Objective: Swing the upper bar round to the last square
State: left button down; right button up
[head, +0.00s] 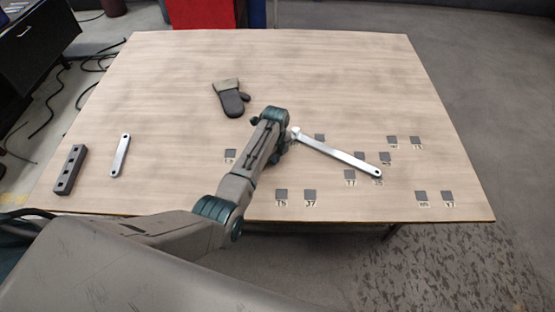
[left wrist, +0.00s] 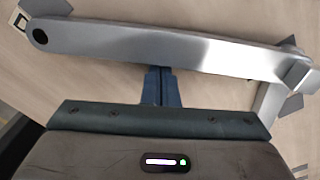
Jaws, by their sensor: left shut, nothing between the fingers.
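The upper bar (head: 338,153) is a silver-grey metal bar lying slantwise on the right half of the table. It spans the left wrist view (left wrist: 170,45), with a round hole at its left end. At its right end there, a lower bar (left wrist: 268,105) runs downward from under it. My left gripper (left wrist: 161,86) is shut and empty, its fingertips close beside the middle of the upper bar's near edge; I cannot tell whether they touch. In the head view my forearm hides the fingers. Small dark numbered squares lie around the bar, including one (head: 350,174) near its right end.
A second metal bar (head: 120,155) and a dark block with holes (head: 70,170) lie at the table's left. More squares (head: 421,196) are at the right on the wooden table (head: 330,70). The back right is clear.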

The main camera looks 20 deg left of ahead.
pick_arm(q)
jog(key=shift+w+a+r+p, duration=0.1)
jog(key=shift+w+a+p, duration=0.25)
jog(key=shift+a, duration=0.4)
